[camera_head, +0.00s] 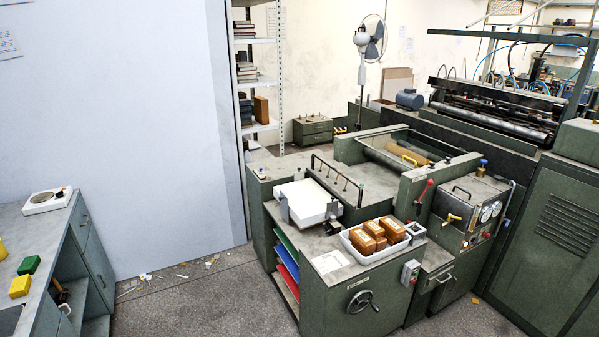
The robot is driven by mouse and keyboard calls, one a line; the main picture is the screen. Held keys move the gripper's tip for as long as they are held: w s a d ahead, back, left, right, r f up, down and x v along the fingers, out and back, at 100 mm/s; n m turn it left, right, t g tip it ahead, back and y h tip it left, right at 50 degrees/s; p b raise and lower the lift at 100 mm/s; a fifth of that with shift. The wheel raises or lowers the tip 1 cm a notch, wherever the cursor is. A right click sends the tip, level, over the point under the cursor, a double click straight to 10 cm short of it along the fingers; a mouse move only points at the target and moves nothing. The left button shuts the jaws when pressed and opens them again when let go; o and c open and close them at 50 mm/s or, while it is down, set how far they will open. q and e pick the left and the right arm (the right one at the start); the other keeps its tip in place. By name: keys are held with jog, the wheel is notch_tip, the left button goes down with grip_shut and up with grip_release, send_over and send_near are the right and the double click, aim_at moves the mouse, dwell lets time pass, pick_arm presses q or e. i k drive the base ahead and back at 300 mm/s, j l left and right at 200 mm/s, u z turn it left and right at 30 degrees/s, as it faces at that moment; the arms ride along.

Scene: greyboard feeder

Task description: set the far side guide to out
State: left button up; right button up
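The greyboard feeder is the green machine (345,290) in the middle of the view. A white stack of board (306,198) lies on its top. A small grey upright piece (284,208) stands at the stack's left edge, and another (333,211) stands at its right front corner. A small dark-topped piece (298,174) is at the stack's far edge. I cannot tell for sure which piece is the far side guide, nor its setting. Neither of my grippers is in view.
A white tray (365,259) with several brown blocks sits right of the stack. A dark rail with rods (335,177) stands behind it. A handwheel (362,301) sticks out in front. A bench (55,235) stands at left. The floor between (200,300) is mostly clear, with scraps near the wall.

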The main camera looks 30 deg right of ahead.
aim_at(300, 175)
jog(key=i+z, duration=0.25)
jog(key=z, duration=0.15)
jog(key=i+j+z, duration=0.1)
jog(key=i+z, duration=0.15)
jog(key=z, duration=0.2)
jog(key=i+j+z, duration=0.5)
jog(key=i+j, duration=1.05)
jog(key=j, duration=0.1)
